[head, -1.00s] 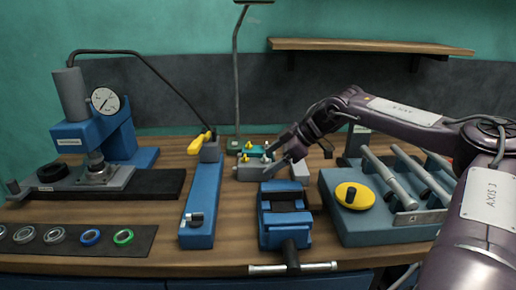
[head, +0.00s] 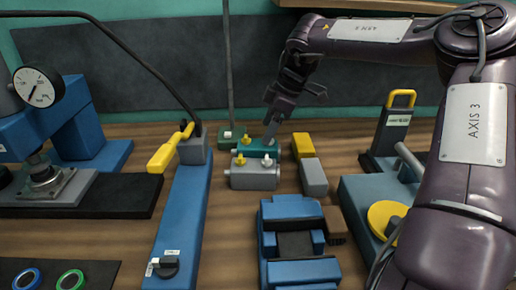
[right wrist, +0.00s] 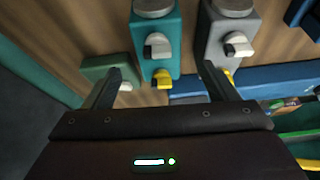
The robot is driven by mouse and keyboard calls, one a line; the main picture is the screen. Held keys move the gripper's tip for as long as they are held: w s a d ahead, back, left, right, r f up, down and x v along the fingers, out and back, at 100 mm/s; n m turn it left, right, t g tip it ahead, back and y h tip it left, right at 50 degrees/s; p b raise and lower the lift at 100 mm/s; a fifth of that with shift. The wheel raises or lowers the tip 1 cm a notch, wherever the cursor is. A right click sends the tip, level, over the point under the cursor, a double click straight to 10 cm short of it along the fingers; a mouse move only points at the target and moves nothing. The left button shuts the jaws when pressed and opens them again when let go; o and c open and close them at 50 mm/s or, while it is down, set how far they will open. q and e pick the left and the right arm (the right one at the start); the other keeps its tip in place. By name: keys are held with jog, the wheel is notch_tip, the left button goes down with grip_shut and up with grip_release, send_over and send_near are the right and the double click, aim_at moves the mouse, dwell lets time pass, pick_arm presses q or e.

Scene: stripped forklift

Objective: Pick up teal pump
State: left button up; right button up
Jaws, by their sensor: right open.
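The teal pump (head: 256,149) lies on the workbench behind a similar grey pump (head: 252,178). It has a yellow knob and a white knob on top. My right gripper (head: 271,135) points down at the right end of the teal pump, with a fingertip overlapping it in the head view. In the right wrist view the teal pump (right wrist: 154,42) lies between the lines of my open right fingers (right wrist: 160,86); the grey pump (right wrist: 228,38) is beside it, near the right finger's line. I cannot tell whether a finger touches either pump. My left gripper is not in view.
A blue vise (head: 290,215) stands in front. Yellow (head: 302,145) and grey (head: 313,177) blocks lie right of the pumps.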

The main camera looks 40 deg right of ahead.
aim_at(259, 143)
jog(key=x, duration=0.7)
jog(key=shift+w+f, duration=0.15)
jog(key=shift+f, duration=0.1)
jog(key=c, duration=1.7)
jog(key=shift+w+r, duration=0.1)
jog(key=shift+r, duration=0.05)
grip_shut()
